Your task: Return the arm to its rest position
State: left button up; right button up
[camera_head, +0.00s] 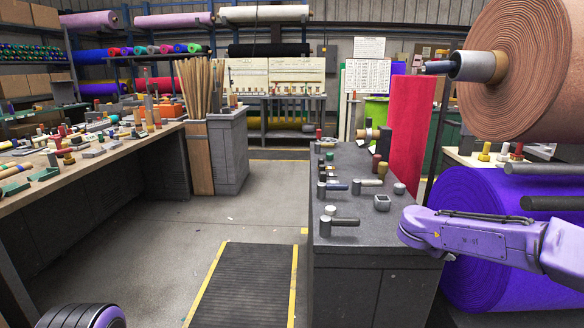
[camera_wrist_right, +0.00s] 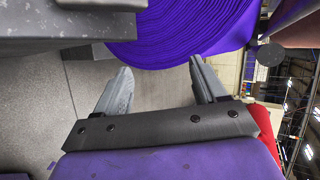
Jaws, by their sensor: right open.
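My right arm (camera_head: 480,237), purple, comes in from the right in the head view, in front of the purple felt roll and beside the right edge of the dark counter. Its gripper is hidden in that view. In the right wrist view my right gripper (camera_wrist_right: 160,66) is open, with two grey fingers apart and nothing between them. The wrist view is turned sideways; the purple roll (camera_wrist_right: 175,35) and the counter edge (camera_wrist_right: 70,50) lie beyond the fingers. My left gripper is not in view.
The dark counter (camera_head: 350,255) holds several small metal tools and blocks. A large brown roll (camera_head: 530,70) hangs above the purple felt roll (camera_head: 500,215). A cluttered workbench (camera_head: 100,170) stands left; the floor between is clear.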

jog(key=s+a+f+n+t+y+p, duration=0.25)
jog(key=s+a+f+n, duration=0.4)
jog(key=f+n, duration=0.35)
jog(key=s+a+f+n+t+y+p, duration=0.1)
jog(key=s+a+f+n+t+y, duration=0.2)
jog(key=s+a+f+n, duration=0.65)
jog(key=s+f+n+g+y+p, duration=0.1)
jog(key=s+f+n+g+p, duration=0.1)
jog(key=s, duration=1)
jog(key=s+d+f+n+g+y+p, duration=0.1)
jog(key=s+f+n+g+p, duration=0.2)
jog(key=s, duration=1)
notch_tip(320, 180, down, 3)
jog(key=shift+s+d+f+n+g, duration=0.2)
jog(key=shift+s+n+g, duration=0.1)
jog(key=shift+n+g, duration=0.55)
